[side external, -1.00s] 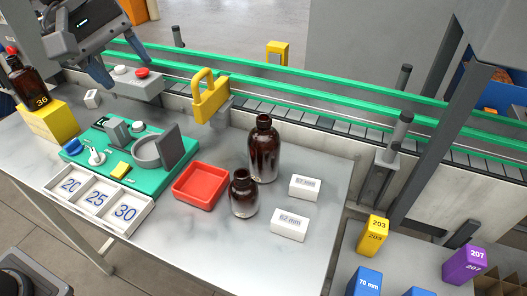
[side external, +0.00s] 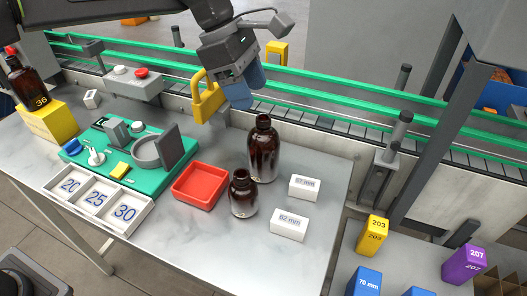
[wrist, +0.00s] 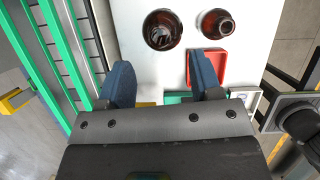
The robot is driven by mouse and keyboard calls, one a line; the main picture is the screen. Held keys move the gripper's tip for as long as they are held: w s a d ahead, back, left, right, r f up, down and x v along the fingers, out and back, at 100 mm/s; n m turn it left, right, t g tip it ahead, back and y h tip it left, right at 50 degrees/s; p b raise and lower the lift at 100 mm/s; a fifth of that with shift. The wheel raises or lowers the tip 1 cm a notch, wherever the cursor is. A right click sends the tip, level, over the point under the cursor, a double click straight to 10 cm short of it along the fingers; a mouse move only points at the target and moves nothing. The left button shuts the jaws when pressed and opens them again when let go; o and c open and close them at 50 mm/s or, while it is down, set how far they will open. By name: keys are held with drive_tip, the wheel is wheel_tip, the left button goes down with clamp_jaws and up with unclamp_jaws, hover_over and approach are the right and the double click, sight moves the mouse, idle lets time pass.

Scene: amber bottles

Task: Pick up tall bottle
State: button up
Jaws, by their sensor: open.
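The tall bottle (side external: 263,152) is dark amber glass and stands upright near the table's back edge. A shorter amber bottle (side external: 242,196) stands in front of it, to its left. My gripper (side external: 247,92) is open and empty, above and slightly left of the tall bottle in the side view, not touching it. In the wrist view, my gripper (wrist: 160,82) shows its two blue fingers spread apart. There the tall bottle (wrist: 162,30) is seen from above, beyond the fingers, and the shorter bottle (wrist: 217,25) is to its right.
A red tray (side external: 200,187) lies left of the bottles, and two white blocks (side external: 304,187) (side external: 289,224) lie to the right. A yellow padlock-shaped piece (side external: 208,99) stands at the back edge. A green-railed conveyor (side external: 330,100) runs behind.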

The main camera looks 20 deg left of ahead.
sight(264, 117)
drive_tip(key=shift+x, duration=3.4)
drive_tip(key=shift+d+r, duration=0.1)
drive_tip(key=shift+d, duration=0.05)
drive_tip(key=shift+c, duration=0.3)
clamp_jaws()
